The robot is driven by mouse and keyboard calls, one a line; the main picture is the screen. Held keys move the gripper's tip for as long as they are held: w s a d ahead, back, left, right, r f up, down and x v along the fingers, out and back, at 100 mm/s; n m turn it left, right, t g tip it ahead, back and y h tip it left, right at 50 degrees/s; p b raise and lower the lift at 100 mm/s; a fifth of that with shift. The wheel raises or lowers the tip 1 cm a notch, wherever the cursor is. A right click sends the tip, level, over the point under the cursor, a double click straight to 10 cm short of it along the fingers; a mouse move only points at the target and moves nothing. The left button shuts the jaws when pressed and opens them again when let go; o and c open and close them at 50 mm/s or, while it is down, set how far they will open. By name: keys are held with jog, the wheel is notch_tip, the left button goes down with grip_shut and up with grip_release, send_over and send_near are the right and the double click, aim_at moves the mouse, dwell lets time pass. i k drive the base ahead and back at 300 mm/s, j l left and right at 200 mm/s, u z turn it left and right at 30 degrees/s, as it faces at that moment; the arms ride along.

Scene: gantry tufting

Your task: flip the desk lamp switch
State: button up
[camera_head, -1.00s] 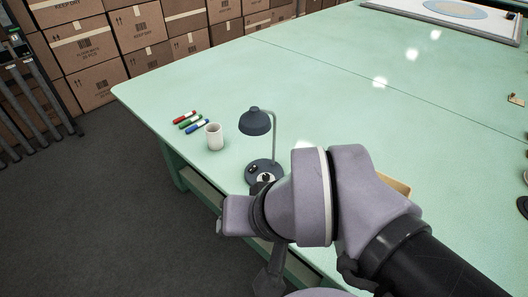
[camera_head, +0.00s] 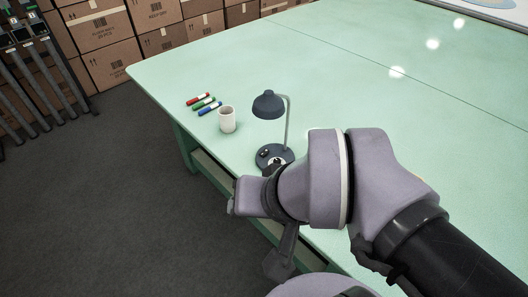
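The desk lamp (camera_head: 270,106) stands near the front left edge of the green table (camera_head: 350,90), with a dark shade, a thin grey post and a round dark base (camera_head: 268,153). A small dark switch part and a light spot show on top of the base, too small to read its position. My arm's wrist stands just in front and to the right of the base and covers part of it.
A white mug (camera_head: 228,119) stands left of the lamp. Red, green and blue markers (camera_head: 204,104) lie beyond it. Cardboard boxes (camera_head: 160,15) are stacked behind the table. The tabletop right of the lamp is largely clear.

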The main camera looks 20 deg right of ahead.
aim_at(265, 153)
jog(key=i+j+z, duration=0.1)
jog(key=j+z, duration=0.2)
jog(key=i+j+z, duration=0.1)
jog(key=j+z, duration=0.2)
jog(key=i+j, duration=0.35)
